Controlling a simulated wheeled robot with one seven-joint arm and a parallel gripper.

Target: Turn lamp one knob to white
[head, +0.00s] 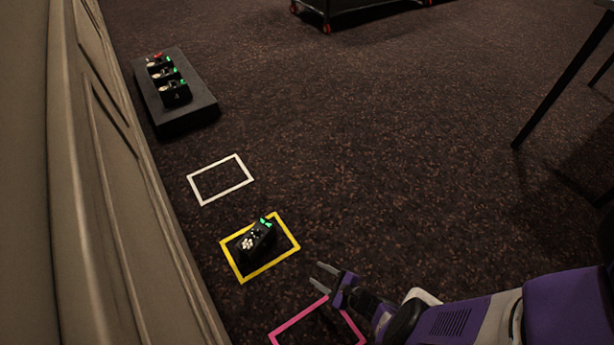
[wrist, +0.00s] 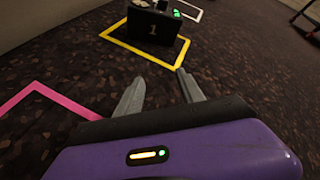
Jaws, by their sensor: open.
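Lamp one is a small black box (head: 257,239) with green lights and pale knobs or buttons on top. It stands inside a yellow taped rectangle (head: 289,254) on the carpet. In the wrist view the box (wrist: 153,32) shows a "1" on the side facing me, ahead of my fingers. Its knob cannot be made out clearly. My gripper (head: 323,276) is open and empty, to the right of the box and apart from it, near the pink rectangle. Its two fingers also show in the wrist view (wrist: 160,90).
A pink taped rectangle (head: 283,336) lies below the gripper and a white one (head: 248,174) lies beyond the yellow. A dark platform (head: 193,122) holds several similar boxes (head: 167,78). A panelled wall (head: 110,150) runs along the left.

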